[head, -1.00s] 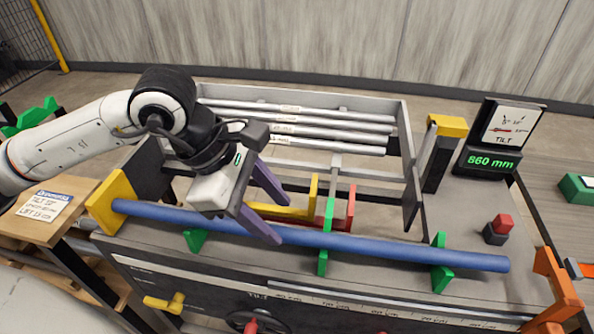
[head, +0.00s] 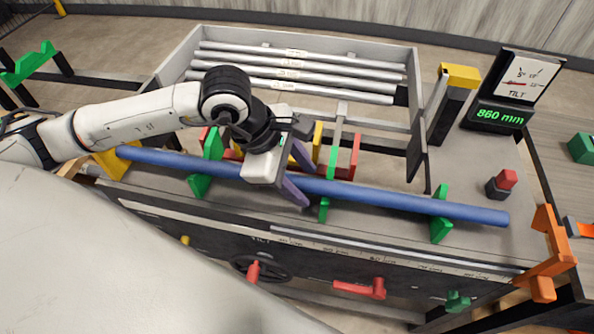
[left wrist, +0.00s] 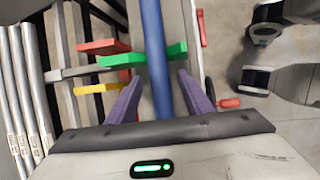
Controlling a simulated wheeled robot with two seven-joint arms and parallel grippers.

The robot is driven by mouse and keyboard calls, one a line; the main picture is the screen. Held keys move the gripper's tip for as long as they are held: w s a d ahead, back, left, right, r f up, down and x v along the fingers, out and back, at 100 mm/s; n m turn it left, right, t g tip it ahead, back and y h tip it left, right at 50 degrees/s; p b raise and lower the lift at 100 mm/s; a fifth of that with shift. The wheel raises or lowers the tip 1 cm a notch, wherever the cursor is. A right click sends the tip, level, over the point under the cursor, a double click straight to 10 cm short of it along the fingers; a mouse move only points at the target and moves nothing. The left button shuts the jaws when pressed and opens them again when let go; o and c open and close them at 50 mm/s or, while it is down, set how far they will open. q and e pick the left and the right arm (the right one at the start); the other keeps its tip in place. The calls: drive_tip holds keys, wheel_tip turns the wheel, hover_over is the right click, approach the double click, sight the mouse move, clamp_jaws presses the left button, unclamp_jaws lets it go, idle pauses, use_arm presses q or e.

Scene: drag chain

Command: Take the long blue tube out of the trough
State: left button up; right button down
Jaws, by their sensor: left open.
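The long blue tube (head: 400,200) lies along the front of the bench in green supports (head: 440,215), its left end by a yellow block (head: 113,162). My left gripper (head: 310,186) is open, its purple fingers on either side of the tube just left of the middle green support (head: 324,209). In the left wrist view the tube (left wrist: 155,60) runs between the two spread fingers (left wrist: 158,100), apart from both as far as I can see. Part of the tube is hidden behind the gripper in the head view. My right gripper is not in view.
Several grey tubes (head: 300,75) lie in a rack behind. A display reading 860 mm (head: 498,115) and a red button (head: 507,179) stand on the right. Red (head: 354,165) and yellow (head: 317,140) uprights stand close behind the gripper. An orange bracket (head: 550,250) is at the right corner.

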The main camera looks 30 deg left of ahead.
use_arm(q)
clamp_jaws()
drive_tip(key=shift+r, duration=0.1)
drive_tip(key=shift+w+d, duration=0.2)
drive_tip(key=shift+d, duration=0.35)
drive_tip(key=shift+w+d+b, duration=0.1)
drive_tip(key=shift+d+b, duration=0.2)
idle(0.3)
